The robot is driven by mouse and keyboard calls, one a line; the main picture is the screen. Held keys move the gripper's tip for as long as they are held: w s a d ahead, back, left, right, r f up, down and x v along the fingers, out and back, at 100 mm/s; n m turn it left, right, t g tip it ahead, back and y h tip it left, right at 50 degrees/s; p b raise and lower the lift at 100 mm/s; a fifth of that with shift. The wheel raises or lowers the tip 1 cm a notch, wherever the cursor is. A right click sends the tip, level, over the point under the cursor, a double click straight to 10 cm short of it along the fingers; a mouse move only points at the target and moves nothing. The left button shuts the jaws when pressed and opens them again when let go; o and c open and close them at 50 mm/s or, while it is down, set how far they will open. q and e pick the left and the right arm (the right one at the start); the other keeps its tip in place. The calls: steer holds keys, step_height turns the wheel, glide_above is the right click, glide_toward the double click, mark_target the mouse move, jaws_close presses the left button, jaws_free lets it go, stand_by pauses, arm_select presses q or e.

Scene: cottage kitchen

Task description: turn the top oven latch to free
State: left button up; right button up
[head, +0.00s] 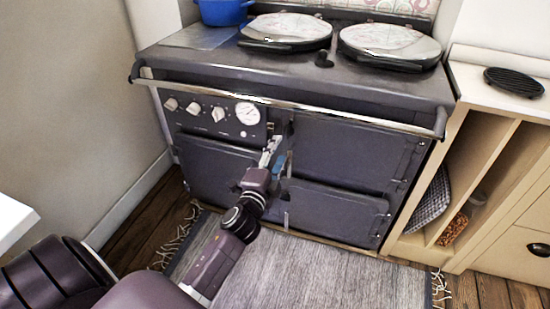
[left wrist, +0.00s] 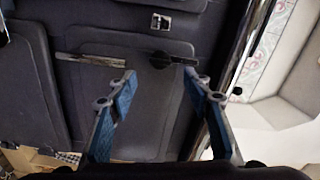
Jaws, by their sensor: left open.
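The top oven door (head: 345,152) is a dark panel at the upper right of the range's front. Near its left edge is a small dark latch (head: 289,129). In the left wrist view the dark latch (left wrist: 172,60) shows as a bar with a round knob, lying beyond the fingertips. A pale metal bar (left wrist: 90,60) lies beside it. My left gripper (head: 276,157) is in front of the range, just below the latch in the head view. In the left wrist view its two blue fingers (left wrist: 161,84) are apart, with nothing between them. My right gripper is not in view.
A metal rail (head: 290,105) runs along the range's top front edge, above the doors. Knobs and a dial (head: 247,113) are at the left. A lower oven door (head: 335,210) lies below. A wooden shelf unit (head: 455,160) stands at the right. A grey rug (head: 320,270) covers the floor in front.

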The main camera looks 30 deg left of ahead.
arm_select(q)
steer(key=shift+v, duration=1.3)
